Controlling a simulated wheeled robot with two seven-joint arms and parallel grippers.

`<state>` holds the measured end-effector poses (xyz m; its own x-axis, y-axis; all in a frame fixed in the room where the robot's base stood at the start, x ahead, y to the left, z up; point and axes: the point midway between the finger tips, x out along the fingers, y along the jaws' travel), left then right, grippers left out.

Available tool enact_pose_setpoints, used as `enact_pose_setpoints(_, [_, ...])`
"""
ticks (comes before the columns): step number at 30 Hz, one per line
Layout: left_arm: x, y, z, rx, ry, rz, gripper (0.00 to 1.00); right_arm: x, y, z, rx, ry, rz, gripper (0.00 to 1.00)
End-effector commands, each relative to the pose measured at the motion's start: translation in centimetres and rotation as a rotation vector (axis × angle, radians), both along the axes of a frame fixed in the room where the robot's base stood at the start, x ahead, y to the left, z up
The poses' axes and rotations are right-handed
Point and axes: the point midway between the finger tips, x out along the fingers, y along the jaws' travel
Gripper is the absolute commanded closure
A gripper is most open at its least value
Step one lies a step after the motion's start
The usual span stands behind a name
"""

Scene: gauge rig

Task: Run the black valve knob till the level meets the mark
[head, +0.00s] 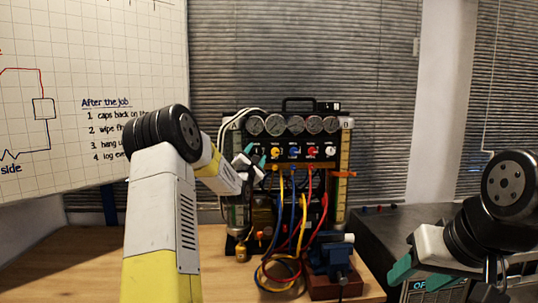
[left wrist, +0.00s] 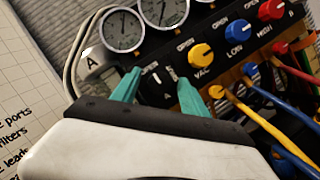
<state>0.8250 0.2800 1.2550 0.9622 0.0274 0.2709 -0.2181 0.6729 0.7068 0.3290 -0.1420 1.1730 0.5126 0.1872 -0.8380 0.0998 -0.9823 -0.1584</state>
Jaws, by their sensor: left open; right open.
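The black valve knob (left wrist: 151,80) is at the left end of the knob row on the gauge rig (head: 290,137). Its white pointer line shows in the left wrist view. My left gripper (head: 257,158) is open, its green fingertips (left wrist: 149,80) on either side of the knob; I cannot tell if they touch it. An orange mark (head: 345,173) sits across the sight tube on the right, under letter B. The liquid level is too small to read. My right gripper (head: 402,272) is open and empty at the lower right, away from the rig.
Yellow (left wrist: 201,54), blue (left wrist: 237,32) and red (left wrist: 270,10) knobs continue the row, with coloured hoses below. A blue vise (head: 328,256) stands before the rig. A dark case (head: 375,237) is at right. The wooden bench is clear at left.

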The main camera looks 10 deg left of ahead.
Motion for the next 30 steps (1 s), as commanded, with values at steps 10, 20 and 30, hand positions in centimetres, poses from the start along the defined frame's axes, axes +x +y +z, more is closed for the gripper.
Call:
enact_pose_setpoints(10, [0.85,0.05,0.19,0.0,0.001,0.001,0.48,0.0,0.0,0.0,0.0,0.0,0.0,0.48])
enact_pose_setpoints(20, [0.84,0.03,0.2,0.0,0.001,0.001,1.0,0.0,0.0,0.0,0.0,0.0,0.0,0.48])
enact_pose_setpoints(30, [0.83,0.05,0.2,0.04,0.015,0.001,1.0,0.0,0.0,0.0,0.0,0.0,0.0,0.48])
